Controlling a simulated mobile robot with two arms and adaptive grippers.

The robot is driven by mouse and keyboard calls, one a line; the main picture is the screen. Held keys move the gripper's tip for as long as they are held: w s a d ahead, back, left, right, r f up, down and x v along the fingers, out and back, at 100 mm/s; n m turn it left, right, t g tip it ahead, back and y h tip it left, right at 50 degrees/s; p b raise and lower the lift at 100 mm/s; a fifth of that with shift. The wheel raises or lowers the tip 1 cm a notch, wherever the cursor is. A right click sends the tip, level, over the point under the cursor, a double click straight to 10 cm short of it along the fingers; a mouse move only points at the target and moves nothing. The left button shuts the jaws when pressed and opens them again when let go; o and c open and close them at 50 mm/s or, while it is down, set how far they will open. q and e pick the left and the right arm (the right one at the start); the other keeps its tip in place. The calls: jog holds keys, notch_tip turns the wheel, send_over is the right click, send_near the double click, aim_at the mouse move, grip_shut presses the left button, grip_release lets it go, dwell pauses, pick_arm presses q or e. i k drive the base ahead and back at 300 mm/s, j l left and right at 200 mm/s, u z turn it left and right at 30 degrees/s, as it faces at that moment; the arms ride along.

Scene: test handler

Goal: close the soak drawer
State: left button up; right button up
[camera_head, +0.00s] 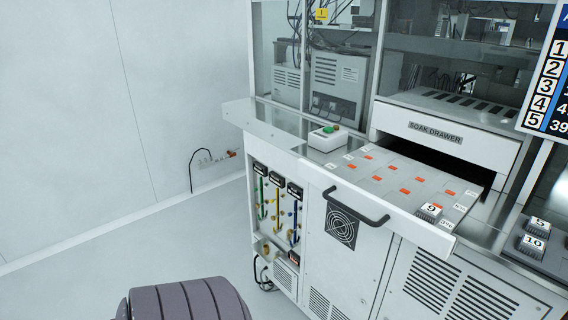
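The soak drawer (391,216) is pulled out of the machine. Its flat tray carries several orange-marked places and small white labels. A dark bar handle (355,206) is on its front face. The "SOAK DRAWER" label (435,132) is on the white housing above a dark opening behind the tray. A small block marked 9 (429,212) sits at the tray's front right corner. Neither of my grippers is in view, and nothing touches the handle.
A white box with a green button (327,138) stands on the worktop left of the drawer. Blocks marked 5 and 10 (533,243) sit to the right. A numbered screen (550,80) is at the right edge.

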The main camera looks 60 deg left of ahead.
aim_at(388, 187)
jog(key=j+u, duration=0.15)
jog(key=u, duration=1.3)
